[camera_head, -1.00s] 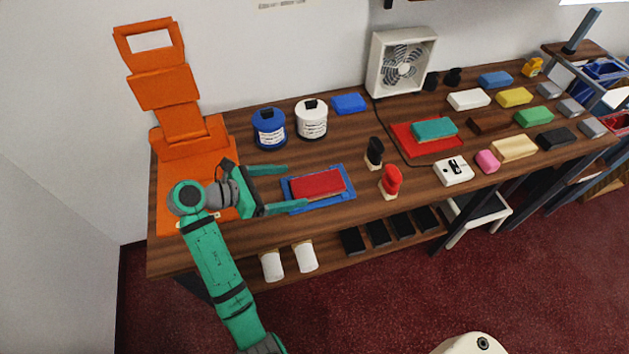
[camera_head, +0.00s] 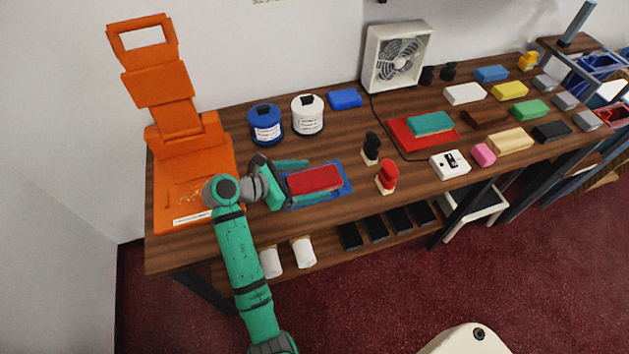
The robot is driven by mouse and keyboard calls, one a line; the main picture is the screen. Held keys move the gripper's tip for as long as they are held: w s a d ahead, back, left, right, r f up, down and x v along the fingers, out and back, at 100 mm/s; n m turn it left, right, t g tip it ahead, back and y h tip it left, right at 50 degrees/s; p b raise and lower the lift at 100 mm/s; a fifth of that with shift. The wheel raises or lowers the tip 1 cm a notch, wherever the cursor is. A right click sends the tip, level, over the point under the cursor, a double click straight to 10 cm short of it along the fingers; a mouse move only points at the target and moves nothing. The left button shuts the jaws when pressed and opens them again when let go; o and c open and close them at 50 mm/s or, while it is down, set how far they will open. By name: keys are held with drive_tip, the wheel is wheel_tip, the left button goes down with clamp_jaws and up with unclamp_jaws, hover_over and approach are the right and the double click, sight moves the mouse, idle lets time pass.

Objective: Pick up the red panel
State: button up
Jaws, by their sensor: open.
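The red panel (camera_head: 314,179) is a flat red block lying on a blue tray or mat (camera_head: 346,188) near the front of the wooden counter. My gripper (camera_head: 311,181) is open, with its green fingers on either side of the red panel, one along the far side and one along the near side. The fingers reach over the panel's left part. I cannot tell whether they touch it.
A red-topped stamp (camera_head: 387,177) and a black-topped stamp (camera_head: 371,148) stand right of the tray. Blue (camera_head: 266,124) and white (camera_head: 308,115) canisters stand behind. An orange folded stand (camera_head: 180,140) is at left. A teal block (camera_head: 430,123) lies on a red mat (camera_head: 407,136).

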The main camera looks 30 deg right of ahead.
drive_tip(key=c, duration=1.6)
drive_tip(key=shift+o, duration=0.2)
